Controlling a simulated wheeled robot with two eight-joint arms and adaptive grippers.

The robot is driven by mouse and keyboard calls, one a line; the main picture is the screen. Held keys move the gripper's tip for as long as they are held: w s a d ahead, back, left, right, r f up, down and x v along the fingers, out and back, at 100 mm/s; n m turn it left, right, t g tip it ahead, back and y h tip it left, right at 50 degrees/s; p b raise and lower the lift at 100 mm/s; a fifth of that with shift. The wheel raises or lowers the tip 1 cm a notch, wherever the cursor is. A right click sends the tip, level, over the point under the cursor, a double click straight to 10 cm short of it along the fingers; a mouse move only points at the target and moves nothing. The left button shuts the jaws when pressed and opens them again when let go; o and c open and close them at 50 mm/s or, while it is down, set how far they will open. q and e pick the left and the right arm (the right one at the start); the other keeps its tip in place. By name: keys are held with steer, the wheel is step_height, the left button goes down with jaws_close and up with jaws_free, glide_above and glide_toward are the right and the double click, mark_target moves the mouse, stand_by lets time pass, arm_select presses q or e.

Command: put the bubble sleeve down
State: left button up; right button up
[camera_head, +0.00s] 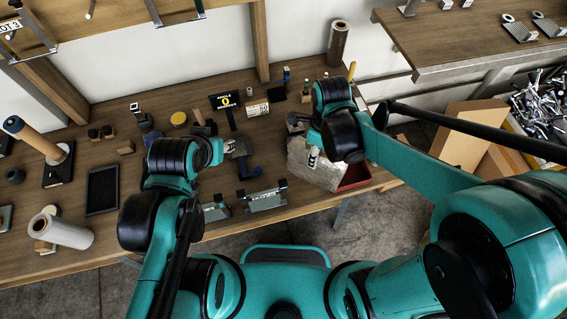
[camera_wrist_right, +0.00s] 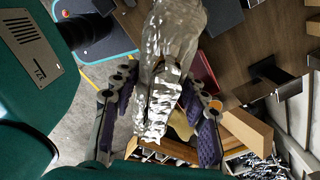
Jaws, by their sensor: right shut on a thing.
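The bubble sleeve is a crinkled, shiny, see-through silvery sleeve. In the right wrist view the sleeve (camera_wrist_right: 170,45) hangs between the purple-padded fingers of my right gripper (camera_wrist_right: 162,90), which is shut on it. In the head view the sleeve (camera_head: 318,168) shows pale at the table's front right, below my right gripper (camera_head: 312,148) and over a red bin (camera_head: 355,174). Whether it touches the bin or the table I cannot tell. My left gripper (camera_head: 232,147) is over the middle of the table, mostly hidden by its own wrist; its fingers are unclear.
The wooden table (camera_head: 150,215) holds a black tray (camera_head: 102,190), a white roll (camera_head: 62,231), metal brackets (camera_head: 262,199) and a dark upright roll (camera_head: 338,42). Cardboard boxes (camera_head: 465,135) and a crate of metal parts (camera_head: 540,105) stand right of the table.

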steer(key=b, duration=0.1)
glide_above(289, 171)
step_height(289, 171, down, 5)
steer(key=shift+w+f+b, duration=0.15)
steer(key=shift+f+b, duration=0.25)
steer(key=shift+f, duration=0.55)
steer(key=shift+w+f+b, duration=0.1)
steer(key=shift+f+b, duration=0.3)
steer(key=shift+f, duration=0.55)
steer(key=shift+f, duration=0.2)
steer(key=o, duration=1)
steer(key=shift+r, duration=0.1)
steer(key=shift+r, duration=0.1)
